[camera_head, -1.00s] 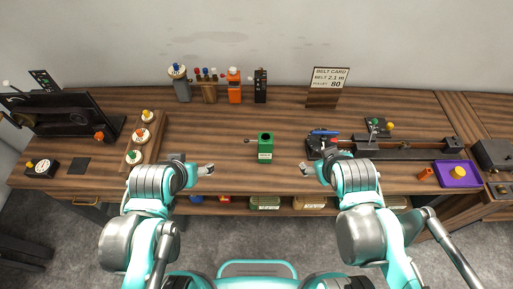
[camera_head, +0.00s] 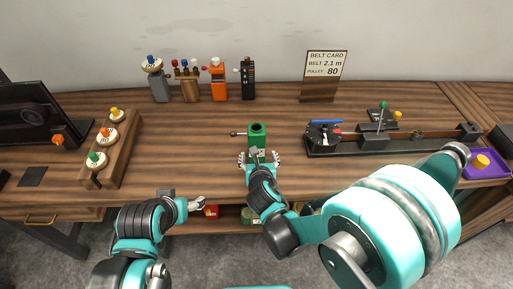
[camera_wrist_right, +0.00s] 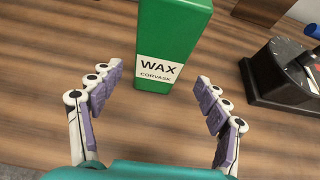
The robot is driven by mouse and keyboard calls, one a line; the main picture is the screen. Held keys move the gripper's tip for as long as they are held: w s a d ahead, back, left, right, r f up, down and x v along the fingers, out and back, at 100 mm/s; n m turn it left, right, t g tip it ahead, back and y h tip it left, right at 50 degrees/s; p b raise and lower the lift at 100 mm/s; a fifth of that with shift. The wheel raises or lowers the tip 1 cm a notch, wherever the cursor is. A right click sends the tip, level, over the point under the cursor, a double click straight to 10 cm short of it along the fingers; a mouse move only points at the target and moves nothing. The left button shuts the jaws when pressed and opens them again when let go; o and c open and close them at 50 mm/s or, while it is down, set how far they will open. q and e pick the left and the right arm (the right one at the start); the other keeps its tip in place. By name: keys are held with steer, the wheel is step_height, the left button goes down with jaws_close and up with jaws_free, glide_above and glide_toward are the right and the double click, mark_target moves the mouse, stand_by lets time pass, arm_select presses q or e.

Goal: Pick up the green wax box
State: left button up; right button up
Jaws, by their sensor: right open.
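The green wax box (camera_head: 256,132) stands upright on the wooden workbench in the head view, with a small dark handle sticking out on its left. In the right wrist view the green wax box (camera_wrist_right: 172,38) shows its white label reading WAX. My right gripper (camera_head: 259,160) is open just in front of the box. In the wrist view the open fingers of my right gripper (camera_wrist_right: 158,100) sit left and right of the box's near face, with the box just beyond the fingertips. My left gripper (camera_head: 202,202) is near the bench's front edge; its finger gap is too small to judge.
A black belt rig (camera_head: 395,145) with a blue-handled tool lies to the right. A wooden rack (camera_head: 110,150) with knobs stands left. Several bottles and tools, including an orange one (camera_head: 218,80), stand at the back. A belt card (camera_head: 325,70) stands there too.

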mark_target(256, 138)
steer(key=x, duration=0.2)
steer(key=b+x, duration=0.1)
steer(key=x, duration=0.1)
steer(key=r+x, duration=0.1)
steer(key=x, duration=0.1)
steer(key=shift+w+a+b, duration=0.15)
steer(key=shift+w+b, duration=0.25)
steer(key=shift+w, duration=0.1)
steer(key=shift+s, duration=0.1)
steer(key=c, duration=1.7)
steer(key=shift+o, duration=0.2)
steer(key=shift+r, duration=0.1)
steer(key=shift+r+p, duration=0.4)
steer(key=shift+r, duration=0.15)
step_height(256, 138, up, 3)
steer(key=shift+f+p, duration=0.1)
steer(key=shift+p, duration=0.65)
steer(key=s+d+r+p, duration=0.4)
steer(key=s+d+r, duration=0.2)
steer(key=d, duration=0.3)
steer(key=shift+s+d+r, duration=0.25)
steer(key=shift+d+r, duration=0.1)
steer(key=shift+r, duration=0.15)
